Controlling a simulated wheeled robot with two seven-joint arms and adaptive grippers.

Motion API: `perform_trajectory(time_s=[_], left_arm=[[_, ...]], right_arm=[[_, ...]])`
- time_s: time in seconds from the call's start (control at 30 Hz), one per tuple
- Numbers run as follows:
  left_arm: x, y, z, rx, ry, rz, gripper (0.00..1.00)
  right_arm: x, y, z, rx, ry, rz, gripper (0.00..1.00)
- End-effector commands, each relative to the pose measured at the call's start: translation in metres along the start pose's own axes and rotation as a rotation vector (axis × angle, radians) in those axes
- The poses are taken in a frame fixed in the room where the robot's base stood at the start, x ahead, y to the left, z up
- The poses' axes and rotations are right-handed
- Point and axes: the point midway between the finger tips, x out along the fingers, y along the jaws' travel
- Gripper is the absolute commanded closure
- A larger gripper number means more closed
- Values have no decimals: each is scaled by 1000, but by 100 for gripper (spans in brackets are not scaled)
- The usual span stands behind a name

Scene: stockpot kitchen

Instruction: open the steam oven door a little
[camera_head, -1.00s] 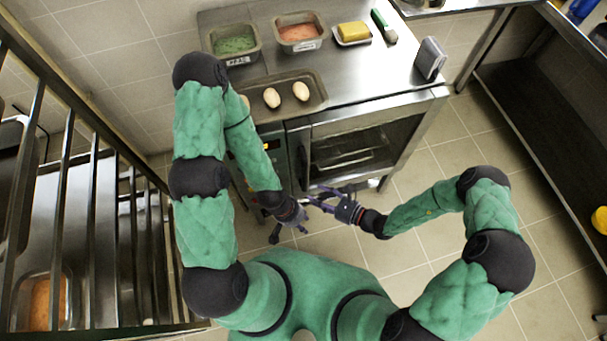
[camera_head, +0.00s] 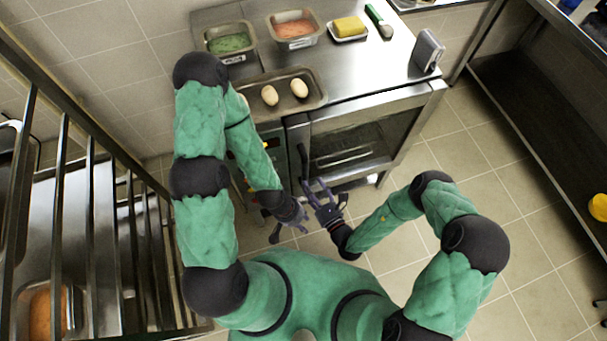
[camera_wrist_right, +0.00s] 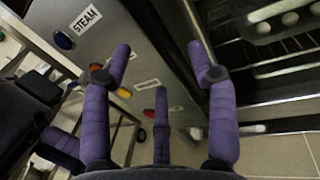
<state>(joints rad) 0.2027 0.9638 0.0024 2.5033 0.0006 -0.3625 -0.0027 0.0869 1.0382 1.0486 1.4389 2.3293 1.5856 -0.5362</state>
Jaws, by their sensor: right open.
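The steam oven (camera_head: 275,150) stands under the steel counter, with a dark glass door (camera_head: 370,135) that looks shut. A dark upright handle (camera_head: 303,158) is at the door's left edge. My right gripper (camera_head: 315,186) is open in front of the handle's lower end. In the right wrist view, my right gripper's spread purple fingers (camera_wrist_right: 160,52) point at the seam between the panel, labelled STEAM (camera_wrist_right: 85,18), and the glass door (camera_wrist_right: 260,60). A dark bar runs between them; contact is unclear. My left gripper (camera_head: 289,231) is low beside it, fingers spread, apparently empty.
A barred rack (camera_head: 90,210) stands left. Tiled floor is free at right.

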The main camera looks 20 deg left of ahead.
Motion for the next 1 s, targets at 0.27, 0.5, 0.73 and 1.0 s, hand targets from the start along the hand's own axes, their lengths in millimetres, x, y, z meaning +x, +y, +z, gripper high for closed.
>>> perform_trajectory(time_s=[0.27, 0.5, 0.73, 1.0], left_arm=[[8, -3, 0, 0, 0, 0, 62], [12, -4, 0, 0, 0, 0, 62], [13, -4, 0, 0, 0, 0, 62], [12, -4, 0, 0, 0, 0, 62]], right_arm=[[38, 1, 0, -1, -3, 3, 41], [58, 0, 0, 0, -1, 1, 41], [62, 0, 0, 1, -1, 1, 41], [61, 0, 0, 1, 0, 1, 84]])
